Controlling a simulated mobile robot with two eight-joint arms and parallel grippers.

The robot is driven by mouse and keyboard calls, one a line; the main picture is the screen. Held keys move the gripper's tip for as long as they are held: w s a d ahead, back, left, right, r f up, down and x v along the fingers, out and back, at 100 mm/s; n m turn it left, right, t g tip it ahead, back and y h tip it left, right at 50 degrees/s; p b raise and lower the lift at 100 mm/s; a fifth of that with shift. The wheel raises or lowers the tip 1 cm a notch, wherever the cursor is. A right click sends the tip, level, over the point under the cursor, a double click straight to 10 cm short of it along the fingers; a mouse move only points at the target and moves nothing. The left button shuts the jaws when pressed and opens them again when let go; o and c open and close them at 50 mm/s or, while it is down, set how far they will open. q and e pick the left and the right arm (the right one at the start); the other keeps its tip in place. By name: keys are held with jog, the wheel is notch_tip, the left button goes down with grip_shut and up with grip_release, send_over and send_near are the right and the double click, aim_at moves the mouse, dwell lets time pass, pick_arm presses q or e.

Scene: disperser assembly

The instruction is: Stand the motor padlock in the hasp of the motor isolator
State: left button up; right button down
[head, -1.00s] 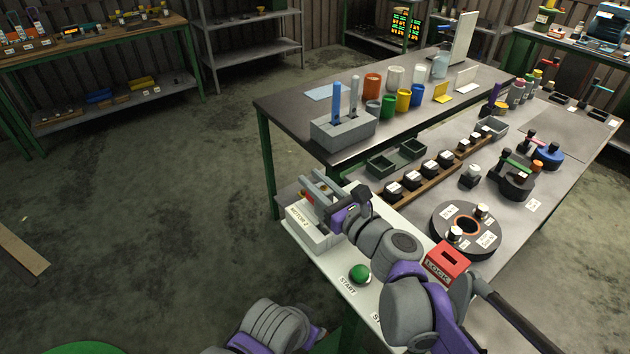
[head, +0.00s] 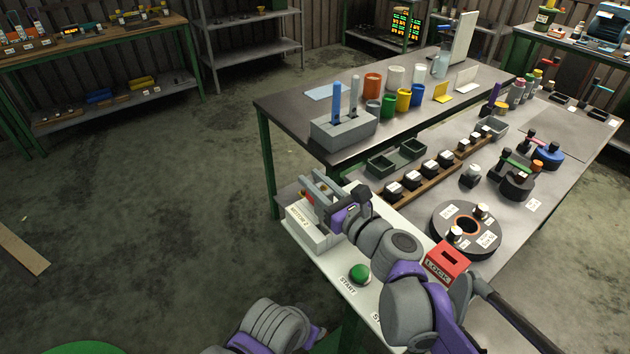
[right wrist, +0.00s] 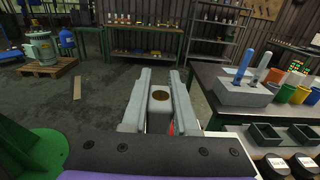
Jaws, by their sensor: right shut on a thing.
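The motor isolator (head: 309,231) is a pale box labelled MOTOR 2 at the left end of the white panel, with a red part by my fingers. My right gripper (head: 316,184) is over it, fingers pointing away to the left. In the right wrist view the gripper (right wrist: 161,75) is shut on a grey block with a brown round spot, which I take for the motor padlock (right wrist: 160,108). A bit of red shows below it. The hasp is hidden behind my fingers and wrist, so I cannot tell whether the padlock touches it. My left gripper is out of view.
A green START button (head: 359,274) and a red LOCK box (head: 447,263) stand near my right forearm. A round black disc (head: 466,229) and a wooden rack (head: 424,183) of black pieces lie behind. A grey block with blue and grey uprights (head: 343,130) stands on the far table.

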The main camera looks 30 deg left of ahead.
jog(key=shift+f+b, duration=1.55)
jog(key=shift+f, duration=0.65)
jog(key=c, duration=0.6)
grip_release()
jog(key=v, duration=1)
jog(key=shift+s+d, duration=0.2)
jog(key=shift+d, duration=0.15)
